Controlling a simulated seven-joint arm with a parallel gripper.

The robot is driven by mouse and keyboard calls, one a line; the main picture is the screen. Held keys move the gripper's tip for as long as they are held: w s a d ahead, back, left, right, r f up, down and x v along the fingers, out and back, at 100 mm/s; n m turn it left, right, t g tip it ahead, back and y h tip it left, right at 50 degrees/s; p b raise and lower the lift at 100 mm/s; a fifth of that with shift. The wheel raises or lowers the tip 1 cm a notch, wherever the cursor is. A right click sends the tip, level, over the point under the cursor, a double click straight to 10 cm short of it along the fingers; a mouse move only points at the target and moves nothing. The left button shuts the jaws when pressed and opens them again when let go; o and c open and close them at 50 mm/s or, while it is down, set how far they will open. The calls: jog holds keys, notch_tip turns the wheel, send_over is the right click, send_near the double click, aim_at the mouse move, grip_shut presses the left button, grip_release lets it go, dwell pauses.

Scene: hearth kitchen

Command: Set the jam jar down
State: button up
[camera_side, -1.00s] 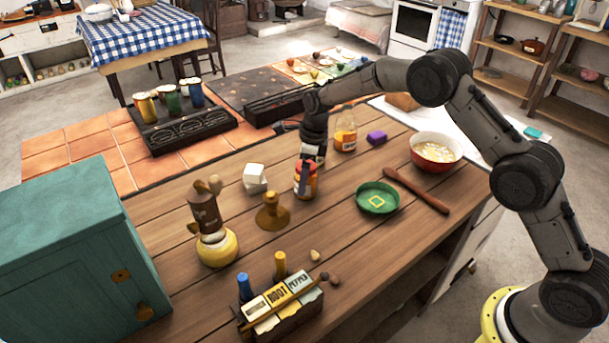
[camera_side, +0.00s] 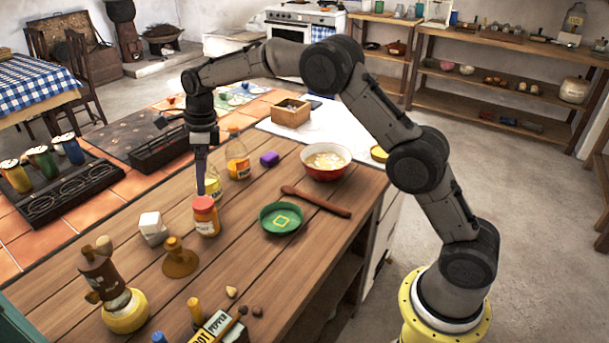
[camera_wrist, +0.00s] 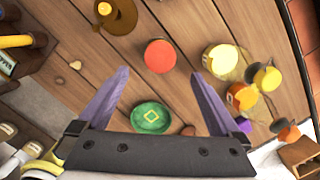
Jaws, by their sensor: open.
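The jam jar (camera_side: 206,222), with an orange-red lid and a label, stands upright on the wooden worktop (camera_side: 150,275) in the side view. It is between the white block and the green dish. My gripper (camera_side: 201,188) is open and empty, its purple fingers pointing down just above and behind the jar. In the wrist view the jar's round lid (camera_wrist: 159,56) shows from above, between and beyond the spread fingers (camera_wrist: 160,74). The fingers do not appear to touch it.
A white block (camera_side: 152,227), a brown stamp-like object (camera_side: 180,260) and a green dish (camera_side: 281,219) surround the jar. A yellow-labelled jar (camera_side: 212,182) and a bottle (camera_side: 237,160) stand close behind. A wooden spoon (camera_side: 318,202) and red bowl (camera_side: 326,163) are to the right.

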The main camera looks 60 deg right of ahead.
jog(key=s+d+r+n+t, duration=0.1)
jog(key=s+d+r+n, duration=0.1)
jog(key=s+r+n, duration=0.65)
jog(key=s+d+r+n+t, duration=0.1)
jog(key=s+r+n, duration=0.45)
jog(key=s, duration=0.65)
jog(key=s+d+f+n+t, duration=0.1)
jog(key=s+f+n, duration=0.1)
jog(key=s+n, duration=0.4)
jog(key=s+d+f+n+t+h, duration=0.1)
jog(key=s+n, duration=0.6)
jog(key=s, duration=0.7)
jog(key=shift+f, duration=0.35)
